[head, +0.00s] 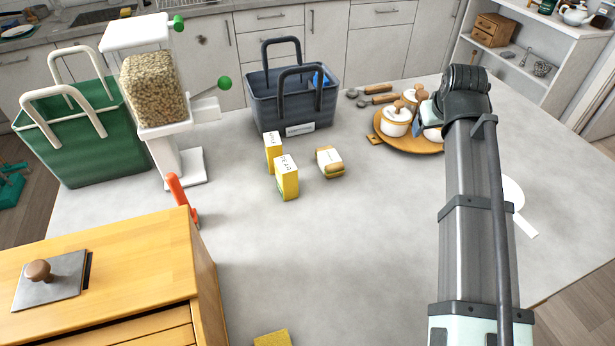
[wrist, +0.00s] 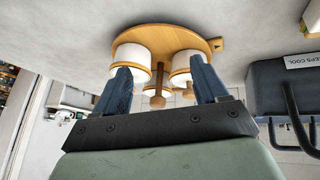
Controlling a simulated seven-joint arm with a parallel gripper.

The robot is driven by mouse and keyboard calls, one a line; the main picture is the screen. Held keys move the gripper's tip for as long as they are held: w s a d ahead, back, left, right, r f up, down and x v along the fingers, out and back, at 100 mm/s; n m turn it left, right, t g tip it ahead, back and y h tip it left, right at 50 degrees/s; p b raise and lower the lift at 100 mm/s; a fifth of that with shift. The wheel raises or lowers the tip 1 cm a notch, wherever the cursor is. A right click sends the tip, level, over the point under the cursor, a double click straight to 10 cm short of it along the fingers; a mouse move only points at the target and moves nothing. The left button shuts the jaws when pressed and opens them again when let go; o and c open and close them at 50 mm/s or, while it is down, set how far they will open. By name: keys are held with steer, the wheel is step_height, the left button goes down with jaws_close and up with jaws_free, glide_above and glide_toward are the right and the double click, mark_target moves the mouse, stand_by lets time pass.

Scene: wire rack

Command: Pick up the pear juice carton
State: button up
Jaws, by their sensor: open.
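The pear juice carton (head: 287,178) is a yellow box with a white upper face lettered "PEAR". It stands upright on the grey table near the middle of the head view. A similar yellow carton (head: 272,152) stands just behind it to the left. My gripper (wrist: 160,66) is open and empty in the wrist view, its two dark fingers facing the round wooden tray with white pots. In the head view it is mostly hidden behind my arm, well to the right of the cartons. I cannot make out the pear carton in the wrist view.
A white-and-yellow block (head: 329,162) lies right of the cartons. A dark basket (head: 290,112) stands behind them. The wooden tray (head: 430,146) sits at the right. A grain dispenser (head: 152,90) and wooden cabinet (head: 120,250) are at left.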

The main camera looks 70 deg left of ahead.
steer(key=s+a+r+n+g, duration=0.1)
steer(key=s+a+r, duration=0.1)
steer(key=s, duration=0.7)
steer(key=s+a+r+n+g, duration=0.1)
steer(key=s, duration=0.8)
steer(key=n+g+h, duration=0.2)
glide_toward(286, 164)
steer(key=x, duration=0.7)
steer(key=shift+a+r, duration=0.1)
steer(key=shift+a, duration=0.25)
steer(key=shift+d+x, duration=0.15)
steer(key=shift+x, duration=1.2)
steer(key=shift+d+x, duration=0.1)
steer(key=shift+x, duration=1.2)
steer(key=shift+c, duration=0.4)
steer(key=c, duration=1.1)
